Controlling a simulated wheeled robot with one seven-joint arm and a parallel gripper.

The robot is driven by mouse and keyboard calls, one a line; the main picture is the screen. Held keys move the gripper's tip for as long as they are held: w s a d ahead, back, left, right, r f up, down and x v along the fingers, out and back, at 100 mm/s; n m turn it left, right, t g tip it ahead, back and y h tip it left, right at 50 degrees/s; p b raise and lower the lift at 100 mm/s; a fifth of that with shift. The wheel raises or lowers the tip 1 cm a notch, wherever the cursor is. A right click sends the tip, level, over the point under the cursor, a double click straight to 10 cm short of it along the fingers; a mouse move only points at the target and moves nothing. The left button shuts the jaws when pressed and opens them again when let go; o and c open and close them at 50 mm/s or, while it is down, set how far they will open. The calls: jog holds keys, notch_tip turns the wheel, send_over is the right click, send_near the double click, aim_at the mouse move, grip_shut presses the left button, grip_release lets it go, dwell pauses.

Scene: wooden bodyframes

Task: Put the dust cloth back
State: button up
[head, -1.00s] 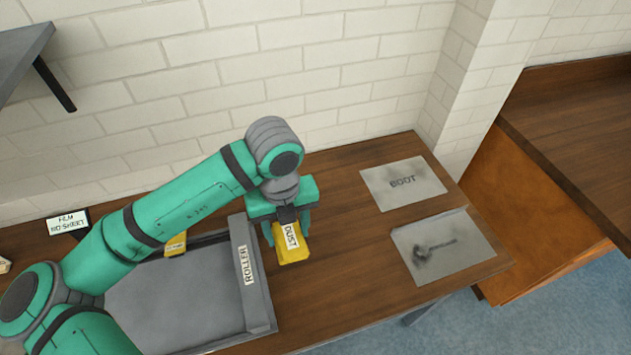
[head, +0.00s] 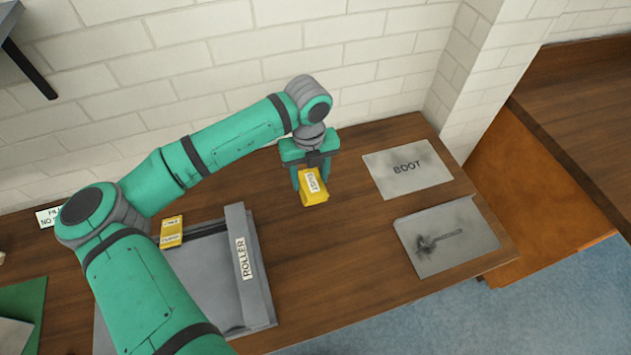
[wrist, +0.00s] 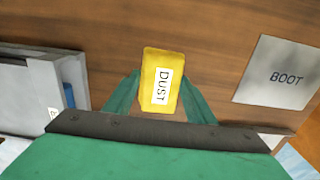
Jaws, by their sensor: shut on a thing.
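The dust cloth (head: 315,192) is a yellow folded block with a white label reading DUST. My gripper (head: 311,180) is shut on it and holds it over the wooden bench, between the grey roller tray and the grey plates. In the wrist view the dust cloth (wrist: 162,82) sits between the two green fingers, label facing the camera. I cannot tell how high it is above the bench. Another yellow block (head: 171,232) with a white label lies by the roller tray, left of the gripper, partly beside my arm.
The roller tray (head: 258,290) has a raised wall labelled ROLLER. A grey BOOT plate (head: 380,178) and a grey plate with a dark tool outline (head: 470,255) lie at the right. Bare bench wood (head: 345,260) lies between. A brick wall (head: 250,60) stands behind.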

aim_at(315, 173)
jog(key=w+f, duration=0.1)
jog(key=w+d+f, duration=0.1)
jog(key=f, duration=0.1)
jog(key=shift+w+d+f, duration=0.1)
jog(key=shift+w+f, duration=0.05)
jog(key=shift+w, duration=0.1)
jog(key=shift+w+f, duration=0.1)
jog(key=shift+f, duration=1.6)
jog(key=o, duration=1)
jog(key=shift+f, duration=0.15)
notch_tip(315, 173, up, 12)
jog(key=shift+r, duration=0.2)
